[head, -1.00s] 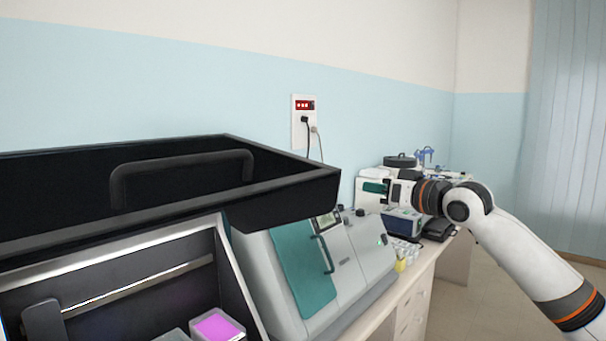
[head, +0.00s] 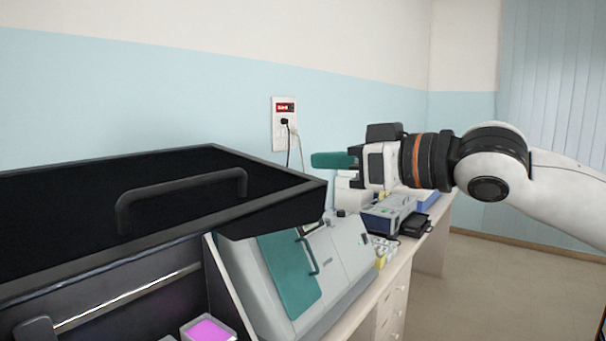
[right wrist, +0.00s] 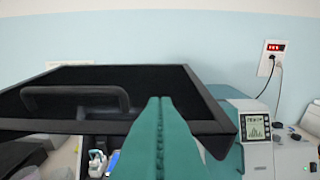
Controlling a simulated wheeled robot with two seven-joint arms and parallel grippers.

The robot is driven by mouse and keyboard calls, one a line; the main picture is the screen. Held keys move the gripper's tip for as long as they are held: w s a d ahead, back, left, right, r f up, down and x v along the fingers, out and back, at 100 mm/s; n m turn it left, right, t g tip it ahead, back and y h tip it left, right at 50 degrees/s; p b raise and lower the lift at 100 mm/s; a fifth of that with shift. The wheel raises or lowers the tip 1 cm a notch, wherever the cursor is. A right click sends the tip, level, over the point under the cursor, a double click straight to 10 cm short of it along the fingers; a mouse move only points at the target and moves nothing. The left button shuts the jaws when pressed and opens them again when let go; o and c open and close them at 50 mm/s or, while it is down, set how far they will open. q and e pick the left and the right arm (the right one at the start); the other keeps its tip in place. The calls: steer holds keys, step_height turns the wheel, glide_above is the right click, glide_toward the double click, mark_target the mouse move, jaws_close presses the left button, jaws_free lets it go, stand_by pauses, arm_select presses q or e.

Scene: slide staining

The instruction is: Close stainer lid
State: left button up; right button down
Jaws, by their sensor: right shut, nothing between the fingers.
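The stainer lid (head: 75,247) is a black box-like cover with a black bar handle (head: 183,183). It stands raised above the open stainer at the left of the head view. It also fills the left and middle of the right wrist view (right wrist: 211,113), with its handle (right wrist: 75,90) at the left. My right gripper (head: 322,160) has teal fingers that are shut with nothing between them. It is to the right of the lid, apart from the handle. In the right wrist view its fingers (right wrist: 160,140) overlap the lid's front edge in the picture. My left gripper is not in view.
A grey machine with a teal door (head: 289,275) stands right of the stainer. A container with magenta liquid (head: 208,330) shows inside the stainer. A blue-grey device (head: 388,214) sits farther along the bench. A wall socket (head: 285,125) has cables plugged in.

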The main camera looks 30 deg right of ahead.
mark_target(303, 188)
steer(key=shift+w+a+f, duration=0.25)
steer(key=shift+w+f, duration=0.5)
steer(key=shift+w+a+f, duration=0.2)
steer(key=shift+w+f, duration=0.55)
steer(key=shift+f, duration=0.05)
steer(key=shift+w+a+f, duration=0.25)
steer(key=shift+w+f, duration=0.5)
steer(key=shift+a, duration=0.1)
